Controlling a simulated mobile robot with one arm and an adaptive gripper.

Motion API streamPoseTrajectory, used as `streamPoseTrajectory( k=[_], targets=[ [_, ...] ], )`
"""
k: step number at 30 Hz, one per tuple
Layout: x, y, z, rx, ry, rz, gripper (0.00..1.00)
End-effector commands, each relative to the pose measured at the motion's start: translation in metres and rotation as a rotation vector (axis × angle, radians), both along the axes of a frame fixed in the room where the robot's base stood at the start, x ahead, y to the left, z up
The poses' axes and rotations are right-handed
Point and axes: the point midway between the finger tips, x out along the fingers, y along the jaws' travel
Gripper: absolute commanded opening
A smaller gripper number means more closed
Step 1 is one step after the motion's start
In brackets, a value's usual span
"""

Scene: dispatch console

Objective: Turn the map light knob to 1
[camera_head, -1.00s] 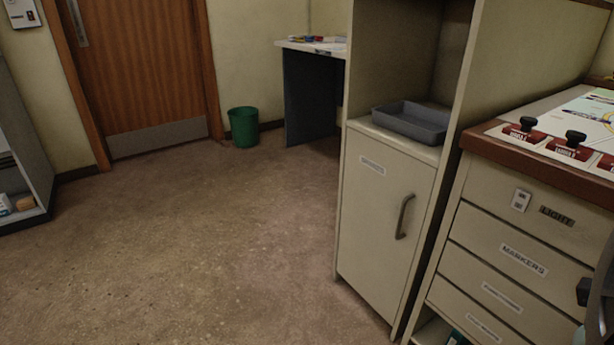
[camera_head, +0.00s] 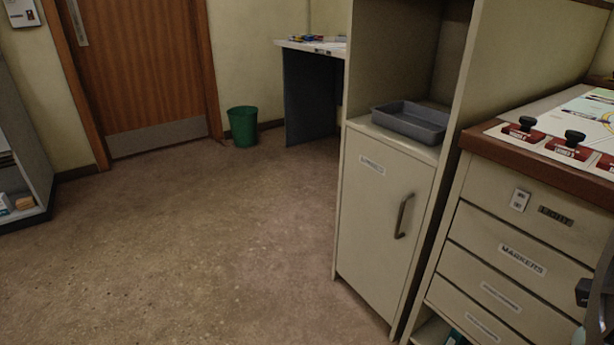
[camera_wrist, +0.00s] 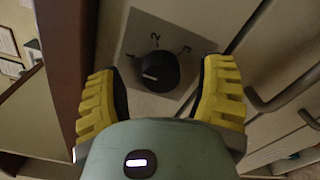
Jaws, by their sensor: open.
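A round black knob (camera_wrist: 158,72) with a short white pointer mark sits on a grey plate (camera_wrist: 140,33) in the wrist view. A 2 shows above the knob on the plate, and another mark at its upper right is too blurred to read. I cannot tell which mark the pointer lines up with. My gripper (camera_wrist: 163,70) is open, with one yellow finger to the left of the knob and one to the right. Gaps show between the knob and both fingers. The knob does not show in the head view.
The console (camera_head: 480,225) at right has a LIGHT label, a small switch plate (camera_head: 520,200), drawers and black-handled levers on top. A cabinet (camera_head: 385,215) with a grey tray (camera_head: 412,122) stands beside it. Bar handles (camera_wrist: 270,100) lie right of my gripper. The floor at left is clear.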

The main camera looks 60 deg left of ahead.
Motion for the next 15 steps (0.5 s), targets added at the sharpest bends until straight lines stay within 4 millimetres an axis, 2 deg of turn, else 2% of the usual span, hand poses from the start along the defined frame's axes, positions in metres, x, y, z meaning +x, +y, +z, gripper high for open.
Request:
streamPoseTrajectory(
  k=[15],
  targets=[
    [-0.058, -0.003, -0.002, 0.0, 0.004, -0.006, 0.69]
  ],
)
